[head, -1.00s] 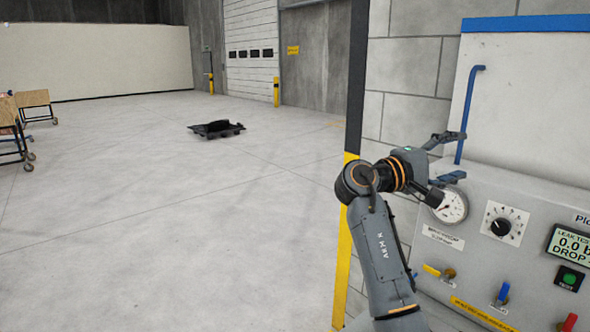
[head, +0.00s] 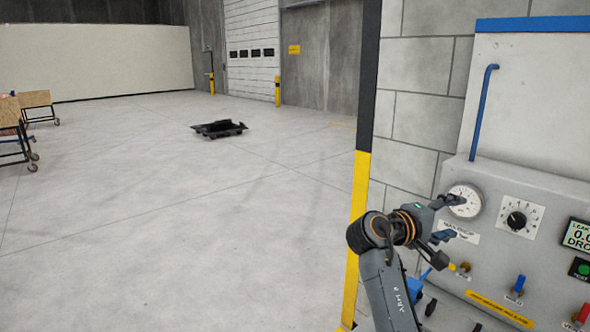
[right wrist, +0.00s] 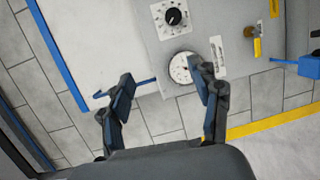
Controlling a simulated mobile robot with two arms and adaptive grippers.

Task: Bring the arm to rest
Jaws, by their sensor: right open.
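My right gripper (head: 452,219) is open and empty in the head view, in front of the left part of a grey test panel (head: 535,262). One finger overlaps the round white pressure gauge (head: 465,203) from this view. In the right wrist view the two fingers (right wrist: 162,96) stand wide apart with nothing between them. The gauge shows there near the right finger (right wrist: 181,68), and I cannot tell how far the finger is from it. My right arm (head: 388,285) comes up from the bottom, bent at the wrist. My left gripper is not in view.
The panel carries a black knob (head: 516,220), a blue pipe (head: 483,112), a yellow-handled valve (head: 461,267), a blue-handled valve (head: 519,285) and a lit display (head: 580,236). A yellow-black post (head: 358,215) stands left of my arm. Open floor with a black pallet (head: 219,129) lies further left.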

